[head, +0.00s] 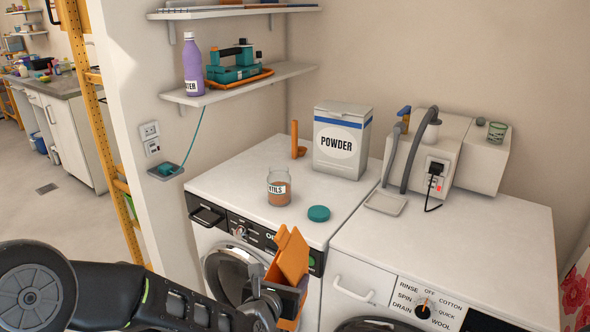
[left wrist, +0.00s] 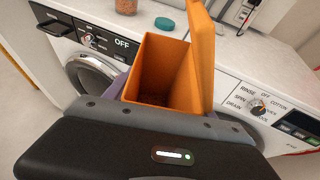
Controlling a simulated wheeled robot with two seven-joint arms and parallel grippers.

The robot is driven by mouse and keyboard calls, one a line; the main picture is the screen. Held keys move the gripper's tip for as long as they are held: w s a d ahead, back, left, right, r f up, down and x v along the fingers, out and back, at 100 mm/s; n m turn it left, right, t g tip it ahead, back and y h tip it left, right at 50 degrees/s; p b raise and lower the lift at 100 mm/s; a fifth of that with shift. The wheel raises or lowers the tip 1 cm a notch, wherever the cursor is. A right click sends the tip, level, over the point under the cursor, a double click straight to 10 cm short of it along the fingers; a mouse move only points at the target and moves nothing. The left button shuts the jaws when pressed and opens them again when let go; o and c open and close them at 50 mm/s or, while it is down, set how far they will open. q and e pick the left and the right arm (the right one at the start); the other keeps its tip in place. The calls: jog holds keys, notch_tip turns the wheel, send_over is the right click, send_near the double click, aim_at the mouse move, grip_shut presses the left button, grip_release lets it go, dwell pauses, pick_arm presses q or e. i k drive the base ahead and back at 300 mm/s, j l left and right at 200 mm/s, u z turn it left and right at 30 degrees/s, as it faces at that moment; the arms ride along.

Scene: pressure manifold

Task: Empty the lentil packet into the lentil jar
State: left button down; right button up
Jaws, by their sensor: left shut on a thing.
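The lentil jar (head: 278,187) stands upright on the white machine top, with a label ending in "TILS" and orange-brown contents in it. It is open, and its bottom edge also shows in the left wrist view (left wrist: 126,5). A teal lid (head: 318,213) lies to its right. My left gripper (head: 272,302) is shut on an orange box-like packet (head: 291,257), in front of the machine and apart from the jar. The packet's flap is raised and its mouth open; in the left wrist view I look into its orange inside (left wrist: 160,75). No label shows on it. My right gripper is out of view.
A POWDER box (head: 341,142) and an orange upright piece (head: 295,139) stand behind the jar. A grey-hosed device (head: 440,150) sits on the right machine. A wall shelf (head: 238,84) holds a purple bottle (head: 193,65). The machine top around the jar is mostly clear.

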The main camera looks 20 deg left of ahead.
aim_at(279, 178)
jog(key=j+z, duration=0.15)
jog(key=z, duration=0.8)
jog(key=k+j+z, duration=0.1)
jog(key=j+z, duration=0.15)
jog(key=k+j+z, duration=0.1)
jog(key=j+z, duration=0.15)
jog(key=j, duration=0.15)
jog(key=k+j+z, duration=0.5)
jog(key=k+j, duration=0.15)
jog(key=j, duration=0.35)
jog(key=k+j+z, duration=0.25)
jog(key=k+j, duration=1.4)
jog(key=j, duration=0.15)
